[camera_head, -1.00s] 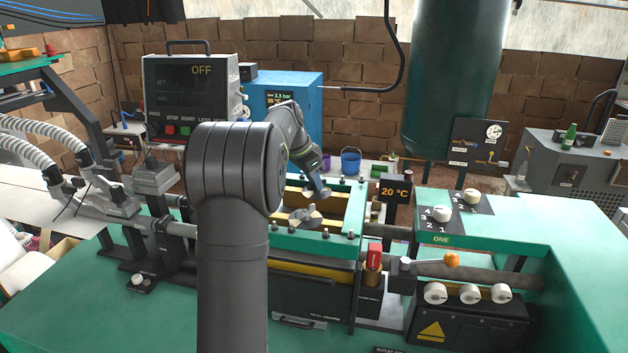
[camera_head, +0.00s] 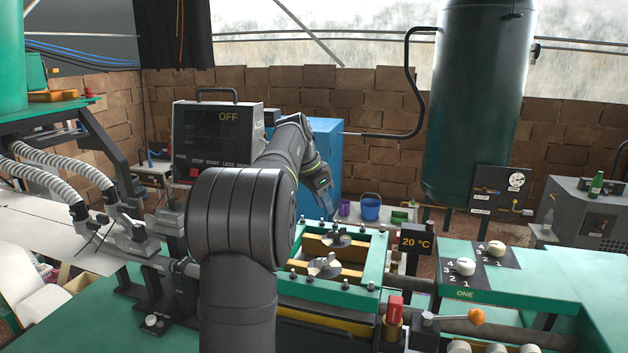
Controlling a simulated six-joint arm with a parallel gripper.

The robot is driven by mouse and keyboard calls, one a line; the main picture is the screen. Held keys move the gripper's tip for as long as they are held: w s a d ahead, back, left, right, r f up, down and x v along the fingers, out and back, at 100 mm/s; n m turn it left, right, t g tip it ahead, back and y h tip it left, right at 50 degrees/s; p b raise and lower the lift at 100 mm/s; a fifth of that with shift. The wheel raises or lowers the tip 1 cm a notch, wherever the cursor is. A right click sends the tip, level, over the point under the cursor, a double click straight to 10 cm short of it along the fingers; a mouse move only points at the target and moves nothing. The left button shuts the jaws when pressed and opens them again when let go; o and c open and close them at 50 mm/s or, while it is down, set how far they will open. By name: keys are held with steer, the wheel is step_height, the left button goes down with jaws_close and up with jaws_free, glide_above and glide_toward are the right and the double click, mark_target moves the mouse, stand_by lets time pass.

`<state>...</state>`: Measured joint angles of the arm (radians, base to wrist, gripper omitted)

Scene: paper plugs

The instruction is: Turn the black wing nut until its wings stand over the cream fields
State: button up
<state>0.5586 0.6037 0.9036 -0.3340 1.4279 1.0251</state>
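Two winged nuts sit inside the green frame (camera_head: 372,272) in the middle. The farther one (camera_head: 336,239) looks dark and lies across the rear yellow-brown bar. The nearer one (camera_head: 325,267) is greyer, with its wings spread roughly sideways over the front bar. I take the farther, darker one to be the black wing nut, but the colours are hard to separate. Cream fields cannot be made out at this size. My gripper (camera_head: 327,207) hangs just above and behind the farther nut, apart from it as far as I can see. Its fingers are too small to read.
Small bolts stand along the green frame's rim. A red-capped part (camera_head: 395,308) and an orange-knobbed lever (camera_head: 476,316) stand to the right front. A 20 °C display (camera_head: 416,241) is right of the frame. A blue bucket (camera_head: 371,207) stands behind.

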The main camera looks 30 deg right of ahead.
mark_target(337, 234)
steer(key=v, duration=0.8)
steer(key=shift+f, duration=0.15)
steer(key=x, duration=1.7)
steer(key=shift+d+f, duration=0.1)
steer(key=shift+f, duration=0.05)
